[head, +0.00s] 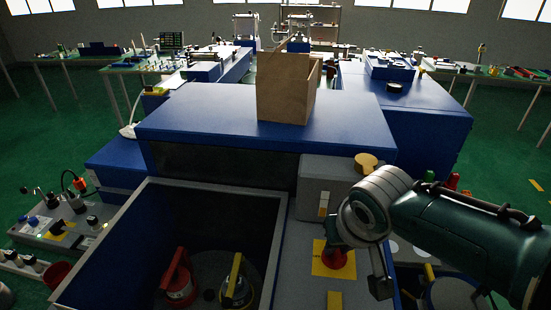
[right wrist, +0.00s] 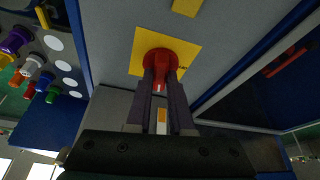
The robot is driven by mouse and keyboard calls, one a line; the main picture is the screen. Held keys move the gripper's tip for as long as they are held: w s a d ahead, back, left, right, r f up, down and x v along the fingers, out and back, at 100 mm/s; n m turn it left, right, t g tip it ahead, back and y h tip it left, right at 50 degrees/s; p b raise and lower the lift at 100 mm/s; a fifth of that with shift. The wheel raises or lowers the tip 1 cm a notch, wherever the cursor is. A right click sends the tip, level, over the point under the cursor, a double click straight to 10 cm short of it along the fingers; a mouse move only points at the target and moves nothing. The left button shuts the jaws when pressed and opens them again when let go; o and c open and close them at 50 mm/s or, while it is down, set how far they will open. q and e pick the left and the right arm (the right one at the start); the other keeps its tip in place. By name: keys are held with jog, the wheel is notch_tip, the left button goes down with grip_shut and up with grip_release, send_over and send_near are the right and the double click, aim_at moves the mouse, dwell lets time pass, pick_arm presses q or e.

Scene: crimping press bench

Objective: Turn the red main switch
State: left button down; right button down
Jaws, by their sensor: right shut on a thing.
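The red main switch (head: 333,257) sits on a yellow square plate (head: 346,266) on the grey panel, at the lower middle right of the head view. In the right wrist view the red switch (right wrist: 168,56) shows on its yellow plate (right wrist: 194,48), with a pale mark on its front. My right gripper (right wrist: 164,78) has its two dark fingers closed on the switch knob, one on each side. In the head view my right arm hides part of the switch and the fingertips. My left gripper is not in view.
An open dark bin (head: 170,205) left of the panel holds a red-handled and a yellow-handled item. A grey box (head: 315,185) with an orange cap (head: 366,161) stands behind the switch. A cardboard box (head: 285,85) sits on the blue housing. Colored knobs (right wrist: 30,65) stand nearby.

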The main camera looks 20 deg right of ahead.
jog(key=shift+a+m+h, duration=0.1)
jog(key=shift+m+h, duration=0.3)
jog(key=shift+m, duration=0.8)
jog(key=c, duration=0.8)
grip_release()
jog(key=shift+s+r+p, duration=0.1)
jog(key=shift+r+p, duration=0.2)
jog(key=shift+r, duration=0.2)
jog(key=p+v, duration=0.2)
jog(key=v, duration=0.7)
jog(key=shift+a+p, duration=0.15)
jog(key=shift+p, duration=0.2)
